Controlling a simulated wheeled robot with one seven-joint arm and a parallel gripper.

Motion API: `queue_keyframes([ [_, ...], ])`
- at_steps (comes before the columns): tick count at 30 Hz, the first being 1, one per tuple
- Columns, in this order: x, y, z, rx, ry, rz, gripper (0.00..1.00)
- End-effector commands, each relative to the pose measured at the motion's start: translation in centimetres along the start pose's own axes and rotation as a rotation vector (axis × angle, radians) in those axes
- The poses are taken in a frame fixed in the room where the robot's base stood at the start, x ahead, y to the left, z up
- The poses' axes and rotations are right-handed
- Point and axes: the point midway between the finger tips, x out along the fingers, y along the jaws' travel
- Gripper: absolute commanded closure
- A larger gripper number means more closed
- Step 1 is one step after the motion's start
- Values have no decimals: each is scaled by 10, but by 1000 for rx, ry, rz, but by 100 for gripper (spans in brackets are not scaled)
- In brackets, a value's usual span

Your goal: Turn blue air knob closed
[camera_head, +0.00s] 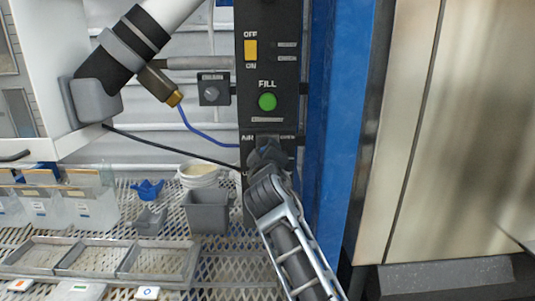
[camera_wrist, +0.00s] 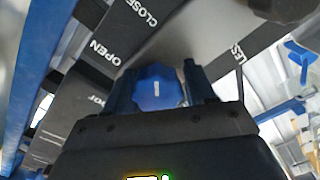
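The blue air knob (camera_wrist: 157,88) has a short white mark on its face. It sits between the two fingers of my gripper (camera_wrist: 160,92) in the wrist view. The fingers lie against both sides of the knob, and I see no clear gap. Labels OPEN (camera_wrist: 105,52) and CLOSE (camera_wrist: 141,13) show on the dark panel above and left of the knob. In the head view my gripper (camera_head: 267,157) is at the lower part of the black control panel (camera_head: 268,78), just below the AIR label, and hides the knob.
Above my gripper are the green FILL button (camera_head: 267,102) and a yellow OFF/ON switch (camera_head: 251,50). A blue post (camera_head: 335,110) stands close on the right. A grey bin (camera_head: 207,211), a blue item (camera_head: 147,189) and a metal tray (camera_head: 160,262) rest on the mesh shelf to the left.

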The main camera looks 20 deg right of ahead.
Motion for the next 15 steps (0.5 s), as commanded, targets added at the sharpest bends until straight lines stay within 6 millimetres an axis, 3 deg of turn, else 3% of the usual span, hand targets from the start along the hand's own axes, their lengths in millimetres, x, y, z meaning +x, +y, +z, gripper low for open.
queue_keyframes([
  [6,0,1,1,-1,-1,2,26],
  [15,-5,2,0,-2,-1,3,26],
])
